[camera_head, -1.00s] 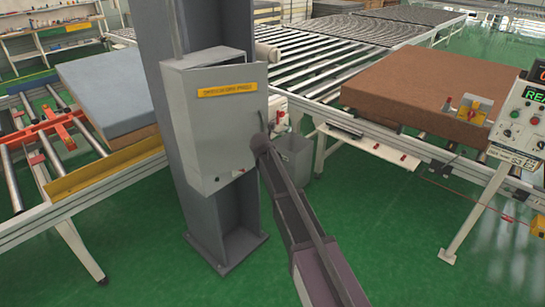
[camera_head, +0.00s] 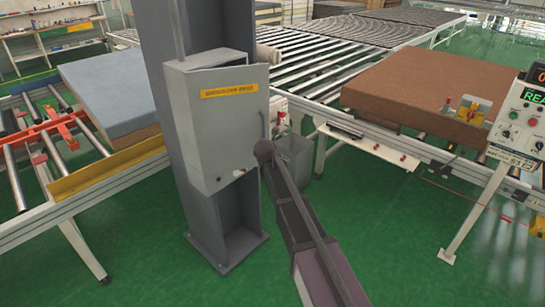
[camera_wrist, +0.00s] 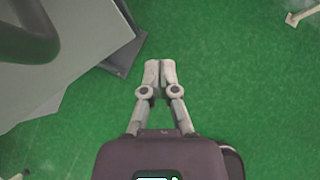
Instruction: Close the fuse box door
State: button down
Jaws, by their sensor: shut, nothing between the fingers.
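The grey fuse box (camera_head: 178,62) is mounted on a steel column. Its door (camera_head: 222,130), with a yellow label (camera_head: 230,91), stands ajar. A dark gap shows along the top, and the free right edge stands out from the box. My arm reaches up from the lower right to beside the door's lower right edge; the fingers cannot be made out clearly in the head view. In the wrist view my gripper (camera_wrist: 160,65) is shut and empty over green floor, just right of a grey panel (camera_wrist: 75,45). I cannot tell whether it touches it.
A grey bin (camera_head: 296,157) stands behind my arm. Roller conveyors lie on both sides, with a blue-grey mattress (camera_head: 105,90) at left and a brown one (camera_head: 415,92) at right. A control panel (camera_head: 522,125) is at far right. Green floor in front is clear.

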jog(key=s+d+r+p, duration=0.2)
jog(key=s+r+p, duration=0.3)
jog(key=r, duration=0.1)
jog(key=shift+s+p, duration=0.3)
jog(key=shift+p, duration=0.05)
dwell(0.5)
jog(key=s+a+f+m+t+y+b, duration=0.25)
jog(key=a+f+m+y+b, duration=0.35)
jog(key=m+y+b, duration=0.5)
jog(key=d+m+t+h+b, duration=0.1)
jog(key=m+t+b, duration=0.1)
jog(key=m, duration=0.4)
jog(key=d+m+t+h+b, duration=0.1)
jog(key=d+m+b, duration=0.1)
jog(key=m, duration=0.4)
jog(key=s+d+m+t+h+b, duration=0.1)
jog(key=d+m+t+b, duration=0.1)
jog(key=m, duration=0.4)
jog(key=shift+r+m+t+b, duration=0.25)
jog(key=shift+m+t+b, duration=0.15)
jog(key=shift+b, duration=0.5)
